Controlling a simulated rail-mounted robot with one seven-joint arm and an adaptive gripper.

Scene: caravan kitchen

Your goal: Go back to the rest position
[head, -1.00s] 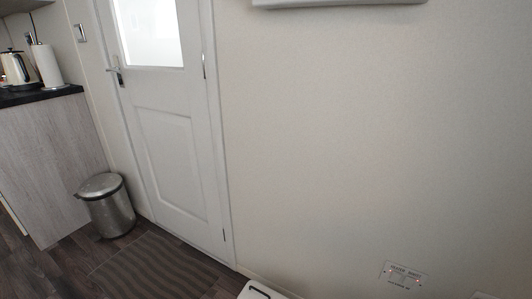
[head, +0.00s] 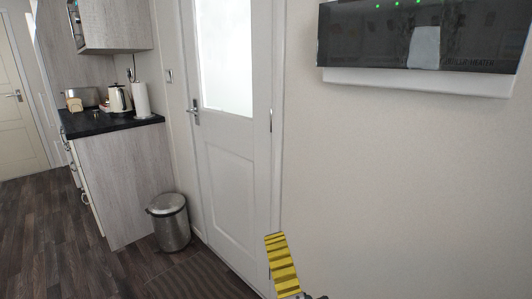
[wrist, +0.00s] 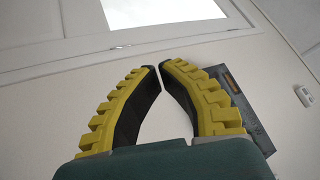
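My gripper (wrist: 158,68) shows in the wrist view with two yellow ribbed fingers and black inner pads. Its fingertips come together, with nothing visible between them. Behind the fingers are a pale wall and part of a white door with a bright pane. In the head view, a yellow ribbed finger of my gripper (head: 282,265) rises from the bottom edge, in front of the wall beside the door.
The white door (head: 235,170) has a frosted pane. A steel bin (head: 170,222) stands left of it. The counter (head: 110,122) holds a kettle (head: 119,100) and a paper roll (head: 142,100). A black heater (head: 425,38) hangs on the wall at upper right. Open floor (head: 40,230) lies at left.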

